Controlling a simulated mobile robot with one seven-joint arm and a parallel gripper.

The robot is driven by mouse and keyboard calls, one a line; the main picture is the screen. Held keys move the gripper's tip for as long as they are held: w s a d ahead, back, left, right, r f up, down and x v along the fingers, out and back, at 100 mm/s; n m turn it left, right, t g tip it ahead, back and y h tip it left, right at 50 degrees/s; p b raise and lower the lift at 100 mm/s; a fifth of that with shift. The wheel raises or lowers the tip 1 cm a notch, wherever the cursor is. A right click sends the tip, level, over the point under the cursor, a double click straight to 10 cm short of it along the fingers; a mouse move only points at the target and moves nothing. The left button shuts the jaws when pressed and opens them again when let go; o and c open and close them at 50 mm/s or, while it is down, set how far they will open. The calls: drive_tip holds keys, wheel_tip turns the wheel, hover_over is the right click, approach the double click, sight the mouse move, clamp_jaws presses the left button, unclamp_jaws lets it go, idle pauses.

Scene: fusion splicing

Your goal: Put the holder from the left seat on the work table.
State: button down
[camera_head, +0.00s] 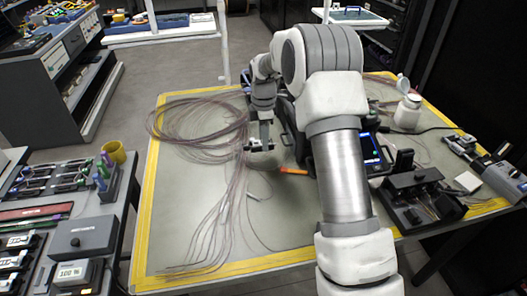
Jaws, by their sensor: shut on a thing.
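My gripper (262,141) points down over the work table (300,222), left of the table's middle. It is shut on a small dark and silvery piece, the holder (258,147), which shows just under the fingertips. I cannot tell whether the holder touches the table surface. The dark splicer (372,152) with a lit screen stands to the right, largely hidden behind my arm. Its seats, including the left one, are hidden from this view.
Loose thin cables (205,125) lie left of my gripper. An orange tool (293,171) lies close on the right. A black device (415,195) and a white bottle (408,112) stand at the right. The table's front middle is mostly clear.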

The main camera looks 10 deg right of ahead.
wheel_tip(320, 180, down, 4)
drive_tip(key=shift+f+b, duration=0.15)
drive_tip(key=shift+b, duration=0.15)
drive_tip(key=shift+f, duration=0.1)
drive_tip(key=shift+c, duration=2)
unclamp_jaws()
